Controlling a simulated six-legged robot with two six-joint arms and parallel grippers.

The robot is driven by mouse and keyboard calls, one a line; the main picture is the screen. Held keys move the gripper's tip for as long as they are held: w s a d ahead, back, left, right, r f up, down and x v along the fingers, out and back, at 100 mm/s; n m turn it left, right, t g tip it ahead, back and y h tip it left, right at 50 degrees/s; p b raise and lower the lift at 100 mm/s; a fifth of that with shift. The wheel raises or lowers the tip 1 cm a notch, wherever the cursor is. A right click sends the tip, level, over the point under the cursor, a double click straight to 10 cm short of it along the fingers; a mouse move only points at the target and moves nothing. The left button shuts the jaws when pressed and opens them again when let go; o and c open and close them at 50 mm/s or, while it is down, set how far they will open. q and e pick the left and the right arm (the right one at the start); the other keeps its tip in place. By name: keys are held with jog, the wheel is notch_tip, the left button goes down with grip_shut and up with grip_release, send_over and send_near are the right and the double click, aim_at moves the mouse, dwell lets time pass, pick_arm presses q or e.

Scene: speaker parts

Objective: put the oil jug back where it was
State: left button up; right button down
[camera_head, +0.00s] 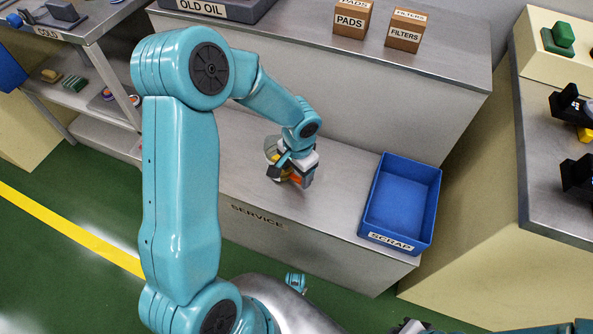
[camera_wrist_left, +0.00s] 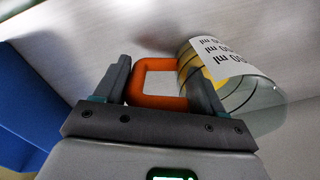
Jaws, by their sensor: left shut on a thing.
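The oil jug (camera_head: 271,150) is a clear measuring jug with an orange handle, over the middle of the service bench (camera_head: 335,185). In the left wrist view the jug (camera_wrist_left: 250,95) shows a white label with ml marks and some yellow inside. My left gripper (camera_head: 284,172) is shut on its orange handle (camera_wrist_left: 152,66), one finger on each side. The gripper and wrist hide part of the jug in the head view. I cannot tell if its base touches the bench. A dark piece at the bottom edge may be my right gripper (camera_head: 412,327); its jaws do not show clearly.
A blue scrap bin (camera_head: 431,205) stands right of the jug on the bench. The raised shelf behind holds an old oil tray (camera_head: 215,8), a pads box (camera_head: 353,18) and a filters box (camera_head: 405,32). A cold rack (camera_head: 75,30) stands left. Bench surface between jug and bin is clear.

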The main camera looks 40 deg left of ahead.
pick_arm(q)
jog(key=shift+f, duration=0.25)
jog(key=o, duration=1.4)
jog(key=shift+r, duration=0.1)
jog(key=shift+r, duration=0.15)
jog(key=r+p, duration=0.1)
jog(key=r, duration=0.3)
jog(key=r+p, duration=0.1)
jog(key=r, duration=0.3)
jog(key=r+p, duration=0.1)
jog(key=r, duration=0.3)
jog(key=shift+d, duration=0.3)
